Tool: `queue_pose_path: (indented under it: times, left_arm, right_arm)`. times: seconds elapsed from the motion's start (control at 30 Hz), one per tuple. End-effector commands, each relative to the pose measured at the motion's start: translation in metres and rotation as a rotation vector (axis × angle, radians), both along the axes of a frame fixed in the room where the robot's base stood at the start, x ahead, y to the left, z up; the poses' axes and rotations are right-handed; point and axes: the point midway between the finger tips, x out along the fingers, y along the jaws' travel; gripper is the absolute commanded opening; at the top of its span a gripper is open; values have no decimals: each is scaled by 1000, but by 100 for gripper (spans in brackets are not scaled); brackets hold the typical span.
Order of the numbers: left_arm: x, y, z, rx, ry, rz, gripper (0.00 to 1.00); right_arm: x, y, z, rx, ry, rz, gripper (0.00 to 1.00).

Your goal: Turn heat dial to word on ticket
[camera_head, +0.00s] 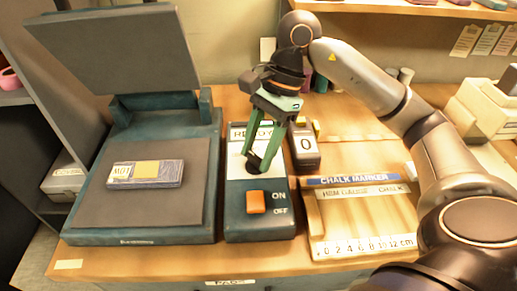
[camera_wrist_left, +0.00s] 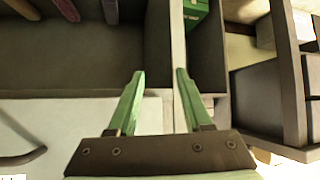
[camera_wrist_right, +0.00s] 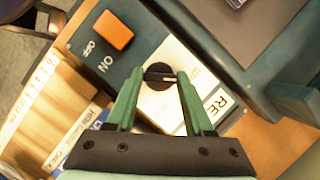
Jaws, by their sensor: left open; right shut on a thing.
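A teal heat press (camera_head: 140,236) stands open at the left. A patterned bundle (camera_head: 164,173) on its dark bed carries a small white ticket (camera_head: 121,172); its word looks upside down, perhaps LOW, but I cannot be sure. The control box beside the press has a white panel with READY and an orange ON/OFF switch (camera_head: 256,202). My right gripper (camera_head: 254,160) reaches down and is shut on the black heat dial (camera_wrist_right: 154,72). The dial's pale pointer line points right in the right wrist view; its scale words are mostly hidden. My left gripper (camera_wrist_left: 160,75) is open and empty, away from the panel.
A counter block showing 0 (camera_head: 306,143) stands close right of the control box. A wooden board (camera_head: 330,222) with a ruler and a chalk marker label lies further right. Dark shelving and a green box (camera_wrist_left: 195,12) are near my left gripper.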

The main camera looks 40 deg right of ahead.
Motion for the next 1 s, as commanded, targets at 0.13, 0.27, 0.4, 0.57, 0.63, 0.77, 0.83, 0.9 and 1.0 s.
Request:
queue_pose_path:
  times: [0.13, 0.27, 0.4, 0.57, 0.63, 0.77, 0.83, 0.9, 1.0]
  left_arm:
    - [5, 2, 4, 7, -26, -6, 50]
    - [10, 2, 10, 6, -49, -7, 50]
    - [12, 1, 14, 5, -61, -6, 50]
    - [12, 1, 15, 4, -64, -6, 50]
    - [12, 1, 15, 3, -64, -7, 50]
    - [12, 1, 15, 3, -62, -7, 50]
    - [11, 1, 14, 2, -60, -6, 50]
    - [10, 0, 13, 2, -57, -6, 50]
    - [9, 0, 11, 2, -52, -5, 50]
  right_arm:
    - [1, 0, 1, 0, -2, 74, 0]
    - [1, 0, 1, 0, -1, 115, 0]
    - [1, 0, 1, -1, -2, 142, 0]
    - [1, 0, 1, -2, -2, 153, 0]
    - [1, 0, 1, -2, -2, 154, 0]
    - [1, 0, 1, -2, -2, 154, 0]
    - [1, 0, 1, -2, -3, 154, 0]
    - [1, 0, 1, -1, -3, 154, 58]
    - [1, 0, 1, -1, -2, 153, 69]
